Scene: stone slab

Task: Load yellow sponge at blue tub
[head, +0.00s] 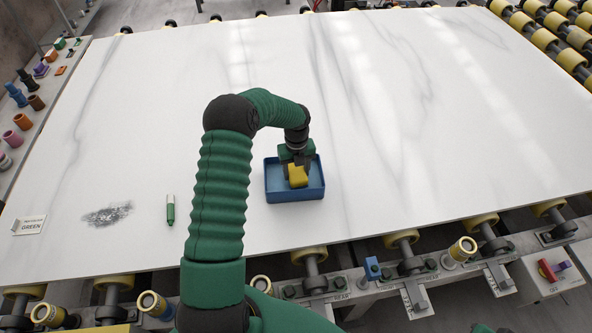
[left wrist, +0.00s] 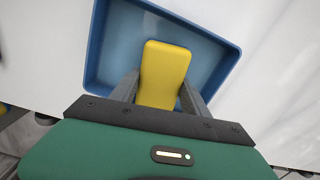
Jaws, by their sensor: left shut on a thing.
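The yellow sponge (head: 297,176) is held between the fingers of my left gripper (head: 298,170), over the blue tub (head: 295,194). In the left wrist view the sponge (left wrist: 164,72) stands out between the two grey fingers of the gripper (left wrist: 160,92), with the blue tub (left wrist: 228,62) around and behind it. The tub is a shallow open box on the white slab. I cannot tell whether the sponge touches the tub's floor. My right gripper is not in view.
The white stone slab (head: 420,130) is mostly clear. A green and white marker (head: 170,210), a grey scribbled patch (head: 107,214) and a label card (head: 28,225) lie at its left. Yellow rollers (head: 402,238) line the front edge. Several small items stand on the left ledge (head: 55,95).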

